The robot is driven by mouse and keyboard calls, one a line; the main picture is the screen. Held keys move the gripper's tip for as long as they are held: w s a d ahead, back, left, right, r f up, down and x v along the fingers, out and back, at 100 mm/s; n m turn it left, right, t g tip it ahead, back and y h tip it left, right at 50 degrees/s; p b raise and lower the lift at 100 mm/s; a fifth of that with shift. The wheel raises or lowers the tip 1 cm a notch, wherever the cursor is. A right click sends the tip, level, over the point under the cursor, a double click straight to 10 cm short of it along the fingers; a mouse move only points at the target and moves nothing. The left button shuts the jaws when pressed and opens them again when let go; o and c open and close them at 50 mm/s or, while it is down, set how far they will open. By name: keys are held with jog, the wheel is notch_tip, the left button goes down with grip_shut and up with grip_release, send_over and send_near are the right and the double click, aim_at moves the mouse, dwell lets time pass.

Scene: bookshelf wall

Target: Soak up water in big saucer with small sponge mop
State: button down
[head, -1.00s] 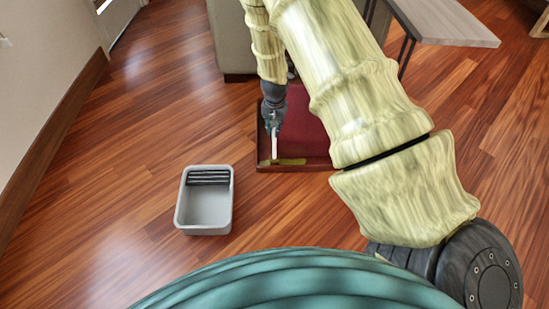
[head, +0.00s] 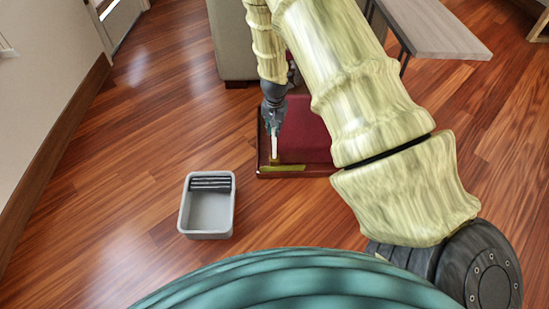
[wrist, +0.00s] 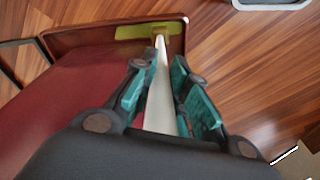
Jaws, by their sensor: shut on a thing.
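The big saucer is a dark red, square tray (head: 312,132) with a low brown rim on the floor; it fills the left of the wrist view (wrist: 60,105). The small sponge mop has a white handle (head: 274,147) and a flat yellow-green sponge head (head: 284,168). My gripper (head: 273,124) is shut on the handle, which runs between the teal finger pads in the wrist view (wrist: 164,85). The sponge head (wrist: 140,31) is at the saucer's near left corner, along the front rim. I cannot tell whether it touches the bottom. No water can be made out.
A grey bucket (head: 208,212) with a dark ribbed wringer (head: 210,183) stands on the wooden floor left of the saucer. A grey-topped table (head: 430,30) is at the upper right. A beige furniture piece (head: 228,45) stands behind the saucer. Floor to the left is clear.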

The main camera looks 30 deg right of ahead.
jog(key=shift+r+p, duration=2.8)
jog(key=shift+r, duration=0.4)
jog(key=shift+f, duration=0.1)
